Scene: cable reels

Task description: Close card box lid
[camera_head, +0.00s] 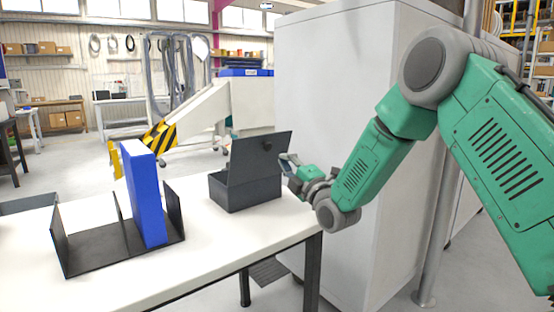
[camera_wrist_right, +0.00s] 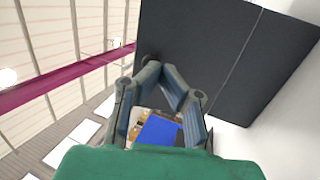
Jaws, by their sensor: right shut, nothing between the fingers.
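The dark grey card box (camera_head: 246,193) stands near the right end of the white table. My left gripper is not in view.
A black file rack (camera_head: 95,248) with a blue binder (camera_head: 145,195) stands on the table (camera_head: 222,248) to the left. A dark tray edge (camera_head: 28,204) shows at the far left. A tall pale cabinet (camera_head: 330,90) stands behind my right arm. The tabletop between rack and box is clear.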

